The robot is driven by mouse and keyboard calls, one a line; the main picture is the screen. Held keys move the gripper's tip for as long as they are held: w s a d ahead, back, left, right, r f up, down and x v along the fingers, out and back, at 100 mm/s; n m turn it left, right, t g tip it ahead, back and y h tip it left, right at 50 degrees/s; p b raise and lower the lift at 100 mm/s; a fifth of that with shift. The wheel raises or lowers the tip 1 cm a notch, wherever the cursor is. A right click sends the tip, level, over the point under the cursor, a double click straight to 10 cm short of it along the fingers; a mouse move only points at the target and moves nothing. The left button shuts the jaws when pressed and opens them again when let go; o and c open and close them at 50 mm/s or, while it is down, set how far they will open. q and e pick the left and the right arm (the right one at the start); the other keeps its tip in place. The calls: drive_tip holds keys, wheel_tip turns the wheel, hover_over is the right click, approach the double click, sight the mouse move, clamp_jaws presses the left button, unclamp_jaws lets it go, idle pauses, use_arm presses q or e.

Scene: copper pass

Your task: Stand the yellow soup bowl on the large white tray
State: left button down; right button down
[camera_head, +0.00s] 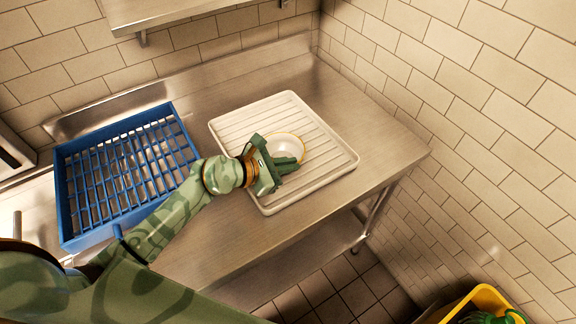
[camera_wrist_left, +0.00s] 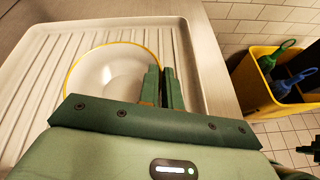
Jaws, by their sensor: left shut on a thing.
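The soup bowl (camera_head: 287,144) is white inside with a yellow rim. It is over the ribbed large white tray (camera_head: 325,128) and looks upright; whether its base touches the tray is hard to tell. In the left wrist view the bowl (camera_wrist_left: 108,72) is over the tray (camera_wrist_left: 190,75), its near part hidden behind my gripper. My left gripper (camera_head: 290,163) is shut on the bowl's rim at its near side. Its green fingers (camera_wrist_left: 161,84) stand close together at the rim in the left wrist view.
A blue slatted rack (camera_head: 75,190) stands left on the steel counter (camera_head: 270,235). A shelf (camera_head: 165,10) hangs on the tiled wall above. Bare steel lies around the tray.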

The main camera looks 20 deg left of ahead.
use_arm(q)
drive_tip(key=c, duration=1.6)
unclamp_jaws()
drive_tip(key=shift+o, duration=0.2)
drive_tip(key=shift+s+a+r, duration=0.1)
drive_tip(key=shift+s, duration=0.05)
drive_tip(key=p+v, duration=0.1)
drive_tip(key=v, duration=1)
drive_tip(key=shift+s+a+r, duration=0.15)
drive_tip(key=shift+s+a, duration=0.05)
drive_tip(key=shift+s, duration=0.05)
drive_tip(key=shift+r, duration=0.1)
